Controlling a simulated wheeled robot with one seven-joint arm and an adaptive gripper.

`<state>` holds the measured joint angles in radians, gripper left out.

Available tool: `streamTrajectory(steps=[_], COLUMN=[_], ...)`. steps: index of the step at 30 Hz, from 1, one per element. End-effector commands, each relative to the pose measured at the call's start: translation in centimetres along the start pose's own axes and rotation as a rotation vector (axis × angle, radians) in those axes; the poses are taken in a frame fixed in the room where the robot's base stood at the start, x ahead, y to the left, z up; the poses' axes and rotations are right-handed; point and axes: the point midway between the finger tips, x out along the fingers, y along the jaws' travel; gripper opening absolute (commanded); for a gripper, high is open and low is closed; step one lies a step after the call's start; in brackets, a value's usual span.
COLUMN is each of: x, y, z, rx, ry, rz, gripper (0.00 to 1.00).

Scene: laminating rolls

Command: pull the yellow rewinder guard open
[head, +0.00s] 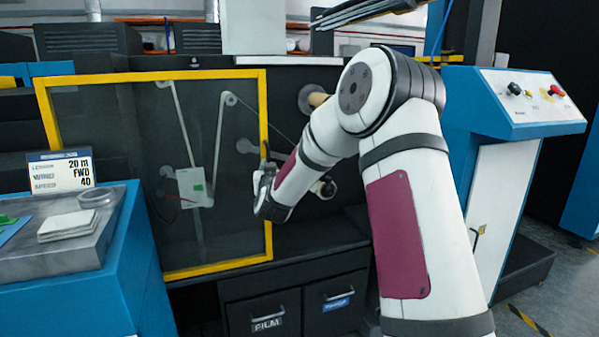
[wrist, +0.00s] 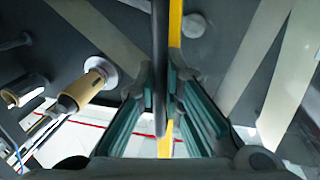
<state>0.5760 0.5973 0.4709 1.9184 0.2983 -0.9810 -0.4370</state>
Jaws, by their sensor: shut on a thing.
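The yellow-framed rewinder guard (head: 150,76) is a clear panel in front of dark machinery at the left and centre of the head view. My gripper (head: 266,178) is at the frame's right upright, about mid-height. In the wrist view my gripper (wrist: 167,88) has its fingers closed around a dark upright handle bar (wrist: 159,40). The yellow edge of the guard (wrist: 175,25) runs just beside and behind the bar. The handle is mostly hidden by my gripper in the head view. I cannot tell how far the guard stands from the machine.
A blue bench (head: 60,300) with a grey top stands at the left, holding a card and a tape roll. A blue control console (head: 520,130) with knobs is at the right. Drawers (head: 265,312) sit below the guard. Tan-cored rolls (wrist: 92,82) show beyond the guard edge.

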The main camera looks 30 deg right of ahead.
Motion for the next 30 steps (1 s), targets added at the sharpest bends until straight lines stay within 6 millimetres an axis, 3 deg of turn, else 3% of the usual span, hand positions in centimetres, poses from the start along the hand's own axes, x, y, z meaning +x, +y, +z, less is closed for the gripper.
streamTrajectory(steps=[1,3,12,18,29,30], x=[-0.3,-0.7,-1.7,-1.9,-1.9,-1.9], y=[-2.1,-3.9,-8.9,-10.0,-10.1,-10.1], z=[0.1,0.0,0.0,-0.1,-0.1,-0.1], rx=[-0.001,0.0,0.0,0.0,0.0,0.0], ry=[0.004,0.003,0.001,0.0,0.0,0.0], rz=[-0.009,-0.008,-0.004,-0.001,-0.001,-0.001], gripper=[0.0,0.0,0.0,0.0,0.0,0.13])
